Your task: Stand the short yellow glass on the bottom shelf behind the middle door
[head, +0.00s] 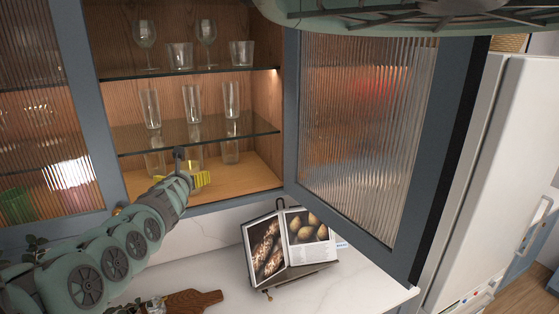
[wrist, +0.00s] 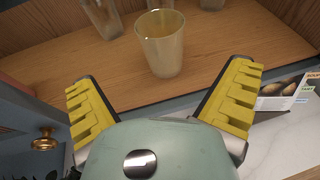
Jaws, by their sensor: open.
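The short yellow glass (wrist: 160,52) stands upright on the wooden bottom shelf (wrist: 110,70) in the wrist view, near its front edge. In the head view it shows only partly, behind my gripper (head: 197,180). My gripper, also in the wrist view (wrist: 163,98), is open and empty at the shelf front. Its yellow fingers are spread to either side of the glass, short of it and apart from it. The ribbed-glass middle door (head: 355,135) stands open, swung to the right. The bottom shelf (head: 255,174) also shows in the head view.
Clear glasses (wrist: 101,17) stand behind the yellow one. Glass shelves (head: 255,127) above hold tumblers and stemmed glasses. The left door (head: 45,130) is shut. A cookbook on a stand (head: 288,240) and a wooden board (head: 190,300) are on the counter below.

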